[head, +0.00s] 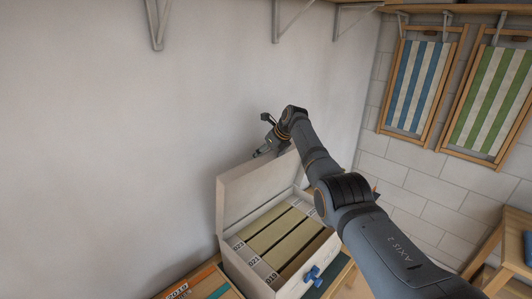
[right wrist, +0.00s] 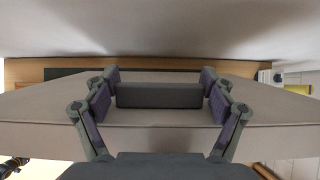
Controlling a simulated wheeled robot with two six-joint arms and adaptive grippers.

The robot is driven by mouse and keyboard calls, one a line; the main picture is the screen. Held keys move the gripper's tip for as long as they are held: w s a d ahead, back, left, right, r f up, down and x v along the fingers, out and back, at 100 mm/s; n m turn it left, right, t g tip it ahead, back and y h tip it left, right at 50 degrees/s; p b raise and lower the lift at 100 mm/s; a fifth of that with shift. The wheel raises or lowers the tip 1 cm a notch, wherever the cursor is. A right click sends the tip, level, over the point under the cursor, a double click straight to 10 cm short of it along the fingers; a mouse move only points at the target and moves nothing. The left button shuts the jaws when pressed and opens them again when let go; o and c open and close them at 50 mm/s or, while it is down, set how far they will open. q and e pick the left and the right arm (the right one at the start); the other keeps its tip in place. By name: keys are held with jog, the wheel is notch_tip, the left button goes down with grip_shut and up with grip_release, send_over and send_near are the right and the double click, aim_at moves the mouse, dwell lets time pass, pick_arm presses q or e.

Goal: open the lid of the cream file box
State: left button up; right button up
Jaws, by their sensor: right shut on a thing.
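The cream file box (head: 281,286) stands against the wall in the head view. Its lid (head: 245,188) is raised, standing steeply up at the back of the box. Several tan files (head: 272,232) with number labels show inside. My right gripper (head: 270,149) is at the lid's top edge. In the right wrist view its fingers (right wrist: 160,97) are closed on the two ends of a dark grey bar-like handle (right wrist: 160,94) against the cream lid (right wrist: 145,128). My left gripper is not in view.
The wall (head: 110,130) is close behind the lid. A box marked 2018 (head: 190,289) is at the lower left. Shelf brackets (head: 290,18) are overhead. Striped folding chairs (head: 412,85) hang at the right, with a wooden table (head: 510,240) below.

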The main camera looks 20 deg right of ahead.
jog(key=shift+w+a+f, duration=0.2)
jog(key=shift+w+f, duration=0.05)
jog(key=shift+f, duration=0.1)
jog(key=o, duration=1.5)
jog(key=shift+s, duration=0.1)
jog(key=shift+c, duration=0.2)
jog(key=shift+o, duration=0.4)
jog(key=shift+d+r, duration=0.1)
jog(key=shift+r, duration=0.15)
jog(key=v, duration=1.1)
jog(key=shift+r, duration=0.45)
